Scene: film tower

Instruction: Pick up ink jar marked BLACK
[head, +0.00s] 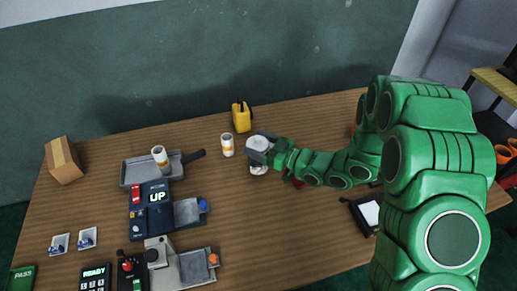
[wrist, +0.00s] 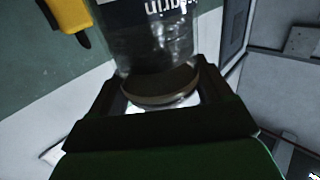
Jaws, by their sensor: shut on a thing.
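My gripper (head: 260,152) is at the right middle of the wooden table, shut on a jar (head: 258,169) that shows as a pale piece below the jaws in the head view. In the wrist view the jar (wrist: 155,50) is clear and dark-looking, with a round rim toward the jaws and part of a label at the top edge. I cannot read BLACK on it, as the lettering is partial and turned over. Whether the jar touches the table is hard to tell.
A similar jar (head: 160,156) stands on a grey tray (head: 135,174). Control boxes (head: 150,208) fill the left front. A cardboard box (head: 64,160) stands far left.

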